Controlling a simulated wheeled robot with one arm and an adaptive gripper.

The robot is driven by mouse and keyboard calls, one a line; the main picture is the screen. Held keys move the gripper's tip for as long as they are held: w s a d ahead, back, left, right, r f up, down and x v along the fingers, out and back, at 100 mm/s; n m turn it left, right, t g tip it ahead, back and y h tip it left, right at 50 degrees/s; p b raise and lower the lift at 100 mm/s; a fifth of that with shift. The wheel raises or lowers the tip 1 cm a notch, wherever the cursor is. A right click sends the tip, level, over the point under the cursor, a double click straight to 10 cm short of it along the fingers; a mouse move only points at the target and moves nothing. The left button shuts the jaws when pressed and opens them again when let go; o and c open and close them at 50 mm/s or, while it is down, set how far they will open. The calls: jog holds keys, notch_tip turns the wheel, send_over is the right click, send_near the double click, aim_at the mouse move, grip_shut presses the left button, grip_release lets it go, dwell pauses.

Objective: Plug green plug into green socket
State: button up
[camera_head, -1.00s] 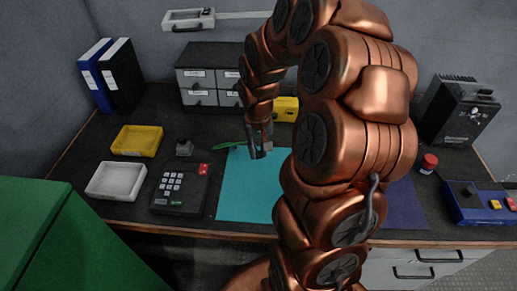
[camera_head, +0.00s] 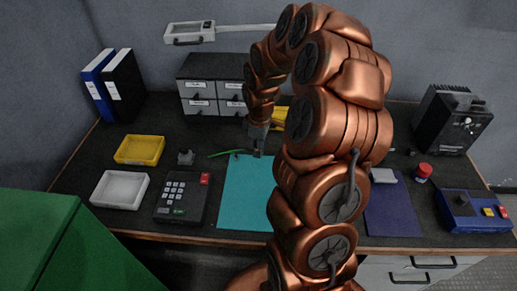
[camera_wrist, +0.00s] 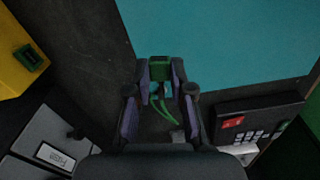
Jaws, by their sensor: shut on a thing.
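My gripper (camera_wrist: 160,92) is shut on the green plug (camera_wrist: 160,70), which sits between its fingertips in the wrist view. The plug's green cable (camera_wrist: 163,108) runs back between the fingers. In the head view my gripper (camera_head: 257,150) is at the left back edge of the teal mat, and the green cable (camera_head: 226,153) trails left from it; the plug is too small to make out there. The yellow box (camera_head: 280,115) stands behind, partly hidden by my arm. In the wrist view its green socket (camera_wrist: 31,57) faces up at the left, apart from the plug.
The teal mat (camera_head: 242,200) is flat and clear. A drawer cabinet (camera_head: 213,73) stands behind my gripper. A keypad (camera_head: 182,196), a yellow tray (camera_head: 140,150), a white tray (camera_head: 120,190) and a small grey part (camera_head: 186,157) lie to the left.

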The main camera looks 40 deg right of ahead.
jog(key=n, duration=0.1)
jog(key=w+d+n+p, duration=0.1)
jog(key=n, duration=0.3)
jog(key=shift+w+d+f, duration=0.15)
jog(key=shift+d, duration=0.25)
jog(key=n, duration=0.1)
jog(key=d+n+p, duration=0.1)
jog(key=n, duration=0.2)
jog(key=shift+w+d+f+n+p, duration=0.2)
jog(key=shift+w+d+n+p, duration=0.1)
jog(key=shift+w+d+p, duration=0.1)
jog(key=n, duration=0.2)
jog(key=d+n+p, duration=0.1)
jog(key=n, duration=0.1)
jog(key=d+f+n, duration=0.1)
jog(key=shift+w+d+n+p, duration=0.1)
jog(key=shift+w+n+p, duration=0.2)
jog(key=shift+n, duration=0.1)
jog(key=d+n, duration=0.1)
jog(key=n, duration=0.1)
jog(key=d+f+n+p, duration=0.1)
jog(key=n, duration=0.1)
jog(key=shift+w+n, duration=0.15)
jog(key=shift+n, duration=0.15)
jog(key=shift+w+d+r, duration=0.1)
jog(key=shift+w+d+p, duration=0.75)
jog(key=shift+w+d, duration=1.05)
jog(key=shift+w, duration=0.25)
jog(key=shift+b, duration=1)
